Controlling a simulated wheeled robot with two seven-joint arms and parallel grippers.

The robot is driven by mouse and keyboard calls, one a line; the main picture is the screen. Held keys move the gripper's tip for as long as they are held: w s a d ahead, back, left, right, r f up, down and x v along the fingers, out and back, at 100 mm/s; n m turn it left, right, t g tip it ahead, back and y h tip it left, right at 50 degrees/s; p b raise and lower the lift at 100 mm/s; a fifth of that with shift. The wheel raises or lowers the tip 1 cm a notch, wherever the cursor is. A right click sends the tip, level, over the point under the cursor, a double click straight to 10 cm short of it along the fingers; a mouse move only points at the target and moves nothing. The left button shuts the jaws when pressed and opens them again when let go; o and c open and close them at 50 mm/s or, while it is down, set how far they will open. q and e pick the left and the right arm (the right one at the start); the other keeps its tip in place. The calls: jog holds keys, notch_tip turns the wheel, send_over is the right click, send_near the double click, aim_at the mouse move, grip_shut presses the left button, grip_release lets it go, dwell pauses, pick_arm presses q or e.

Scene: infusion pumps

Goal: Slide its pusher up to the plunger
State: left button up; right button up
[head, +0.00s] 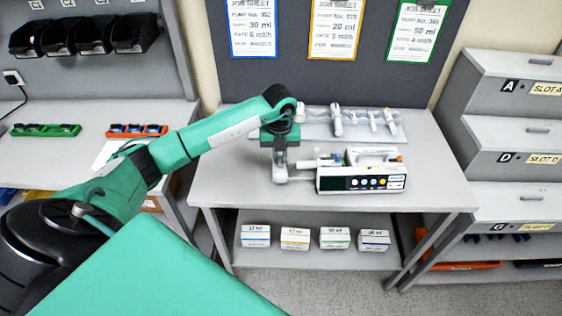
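A white syringe pump (361,171) with a dark display and coloured buttons stands on the grey table. A syringe seems to lie along its top, with a thin plunger end (322,162) sticking out to the left. My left gripper (280,178) points down just left of the pump, beside that end. It hides the pump's left end, so I cannot make out the pusher or whether anything is touched. The fingers are too small to tell open from shut. My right gripper is out of view.
A tray (312,131) with several syringes lies behind the pump. Job sheets (335,30) hang on the grey panel. Labelled boxes (295,239) stand on the lower shelf. Slot steps (510,140) are at right. The table's front left is clear.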

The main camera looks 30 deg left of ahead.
aim_at(287, 163)
pick_arm(q)
jog(key=shift+w+d, duration=0.4)
jog(key=shift+d, duration=0.2)
jog(key=shift+w+d, duration=0.15)
jog(key=shift+d, duration=0.1)
dwell(0.6)
jog(key=o, duration=0.6)
jog(key=shift+c, duration=0.2)
notch_tip(287, 163, up, 7)
jog(key=p, duration=0.3)
jog(key=shift+p, duration=0.35)
